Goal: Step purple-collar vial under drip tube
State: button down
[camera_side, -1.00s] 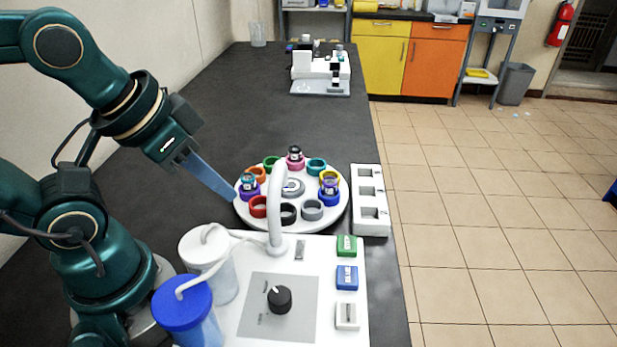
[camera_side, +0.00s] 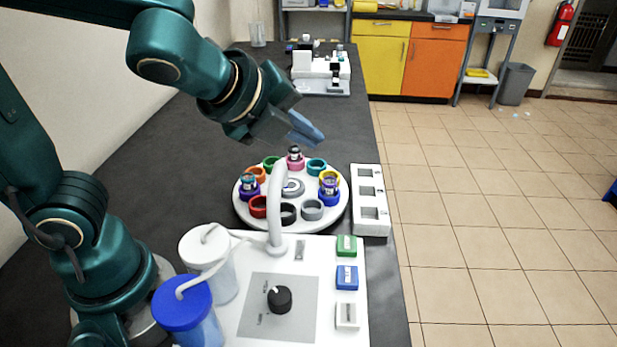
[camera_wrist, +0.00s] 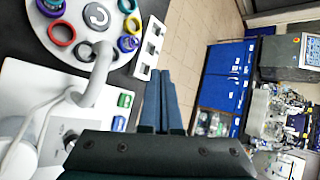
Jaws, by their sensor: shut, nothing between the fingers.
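The white round carousel (camera_side: 240,213) carries a ring of coloured collars. The carousel (camera_wrist: 78,51) and tube (camera_wrist: 98,75) also show in the wrist view. My gripper (camera_side: 314,137) is shut and empty, raised above the carousel's far side, apart from it. Its fingers lie together in the wrist view (camera_wrist: 161,80).
Other vials stand in the pink collar (camera_side: 295,162) and at the blue collar (camera_side: 329,197). A white slotted block (camera_side: 369,205) is right of the carousel. The console has green (camera_side: 347,245), blue (camera_side: 346,278) and white buttons, a knob (camera_side: 280,299) and two capped bottles.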

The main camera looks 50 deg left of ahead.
aim_at(342, 248)
jog(key=d+f+m+h, duration=0.1)
jog(key=d+f+m, duration=0.2)
jog(key=d+m, duration=0.2)
jog(key=d, duration=0.2)
jog(key=shift+w+d+f+m+h, duration=0.15)
jog(key=shift+w+d+m+h, duration=0.1)
jog(key=shift+d+m+h, duration=0.15)
jog(key=shift+a, duration=0.1)
jog(key=shift+f, duration=4.4)
jog(key=shift+f, duration=0.4)
